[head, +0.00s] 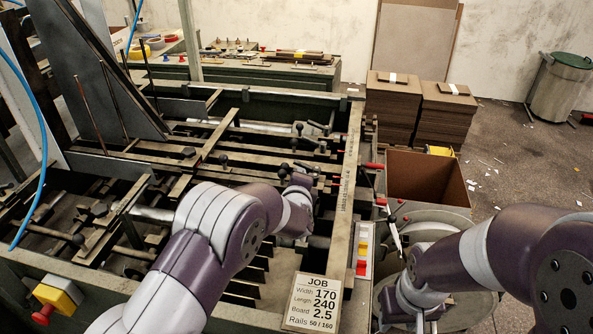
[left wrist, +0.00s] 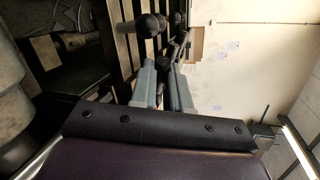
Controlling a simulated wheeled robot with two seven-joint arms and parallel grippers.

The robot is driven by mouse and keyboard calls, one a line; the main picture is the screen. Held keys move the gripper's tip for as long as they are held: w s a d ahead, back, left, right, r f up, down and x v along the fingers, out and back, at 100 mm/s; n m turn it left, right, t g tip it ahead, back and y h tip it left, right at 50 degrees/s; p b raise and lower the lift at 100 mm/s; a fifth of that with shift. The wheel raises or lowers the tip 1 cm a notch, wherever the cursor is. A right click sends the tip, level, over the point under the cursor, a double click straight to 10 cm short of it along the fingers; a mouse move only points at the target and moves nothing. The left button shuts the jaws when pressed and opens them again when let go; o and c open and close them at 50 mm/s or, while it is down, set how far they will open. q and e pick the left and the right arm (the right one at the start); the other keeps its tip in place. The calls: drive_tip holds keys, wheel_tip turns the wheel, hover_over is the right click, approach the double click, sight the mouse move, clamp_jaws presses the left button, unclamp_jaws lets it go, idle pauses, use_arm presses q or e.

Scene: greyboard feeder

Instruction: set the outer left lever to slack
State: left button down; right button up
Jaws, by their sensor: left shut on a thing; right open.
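My left arm reaches from the bottom of the head view over the feeder frame (head: 345,185), and its own wrist hides the fingers there. In the left wrist view the grey fingers of my left gripper (left wrist: 163,70) are close together, shut on the outer left lever, whose gripped part is mostly hidden. A black round knob (left wrist: 148,26) on a short shaft shows just beyond the fingertips. Which setting the lever stands at cannot be told. My right gripper (head: 424,322) is open and empty, low in the head view, partly cut off by the bottom edge.
Rails, rods and other black-knobbed levers (head: 298,128) crowd the feeder bed. A job card (head: 313,302) sits on the front edge. Right of the frame are red handles (head: 375,166) and an open cardboard box (head: 425,178).

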use_arm(q)
drive_tip(key=shift+s+d+f+n+g+y+p, duration=0.1)
drive_tip(key=shift+s+d+n+g+y+p, duration=0.3)
drive_tip(key=shift+n+y+p, duration=0.95)
drive_tip(key=shift+s+d+n+g+y+p, duration=0.45)
drive_tip(key=shift+n+y+p, duration=0.35)
drive_tip(key=shift+n+y, duration=0.65)
drive_tip(key=shift+s+d+f+n+g+y+p, duration=0.1)
drive_tip(key=shift+s+d+n+g+y+p, duration=0.3)
drive_tip(key=shift+n+y+p, duration=1.05)
use_arm(e)
wheel_tip(320, 180, up, 8)
drive_tip(key=shift+r+b, duration=0.2)
drive_tip(key=shift+b, duration=0.2)
use_arm(q)
drive_tip(key=shift+w+r+m+g+y, duration=0.15)
drive_tip(key=shift+m+g+y, duration=0.15)
drive_tip(key=shift+y, duration=0.25)
drive_tip(key=c, duration=1.1)
unclamp_jaws()
